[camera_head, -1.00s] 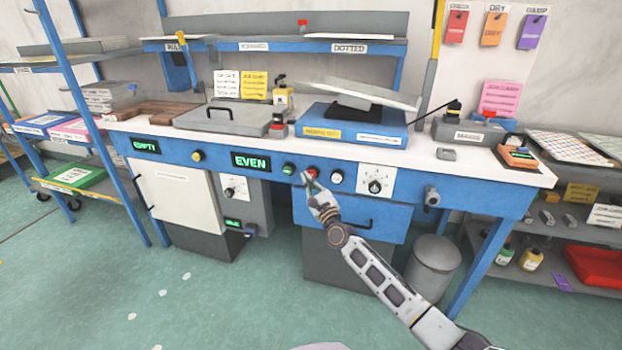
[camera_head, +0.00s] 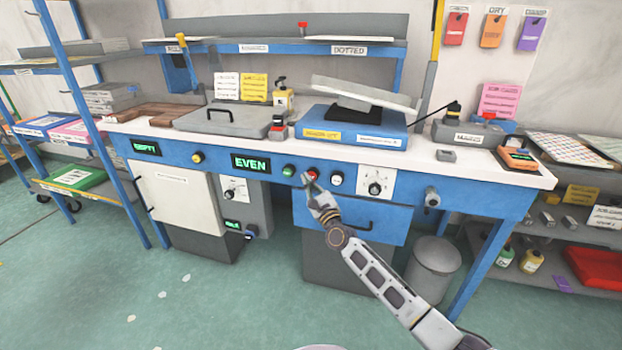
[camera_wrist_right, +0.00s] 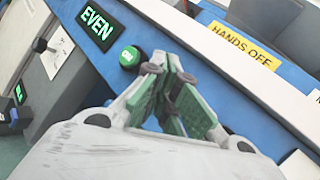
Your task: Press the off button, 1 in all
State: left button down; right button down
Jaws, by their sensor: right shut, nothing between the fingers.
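The red button (camera_head: 313,173) sits on the blue front panel of the bench, between a green button (camera_head: 288,171) and a white-topped knob (camera_head: 336,178). My right gripper (camera_head: 306,179) is shut and empty, its fingertips just below and left of the red button in the head view. I cannot tell whether they touch it. In the right wrist view the shut fingers (camera_wrist_right: 155,70) point at the panel beside the green button (camera_wrist_right: 129,56), and the red button is hidden there. My left gripper is out of view.
Green displays reading EMPTY (camera_head: 146,147) and EVEN (camera_head: 250,163) are lit on the panel. A dial (camera_head: 375,187) is to the right of the buttons. A yellow HANDS OFF label (camera_wrist_right: 243,45) is on the blue unit above. Open floor lies in front of the bench.

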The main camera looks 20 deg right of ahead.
jog(key=shift+w+d, duration=0.1)
jog(key=shift+w, duration=0.05)
dwell(0.4)
jog(key=shift+w+d+b, duration=0.15)
jog(key=shift+w+b, duration=0.05)
jog(key=shift+b, duration=0.25)
jog(key=shift+w+d+b, duration=0.35)
jog(key=shift+w+b, duration=0.15)
dwell(1.3)
jog(key=shift+s+a, duration=0.1)
dwell(0.4)
jog(key=shift+s+a+p, duration=0.5)
jog(key=shift+s+p, duration=0.05)
jog(key=shift+s, duration=0.2)
jog(key=shift+s+a, duration=0.1)
jog(key=s+a, duration=0.1)
jog(key=s+p, duration=0.1)
jog(key=s+a+p, duration=0.1)
jog(key=s, duration=0.1)
jog(key=shift+a, duration=0.3)
dwell(0.4)
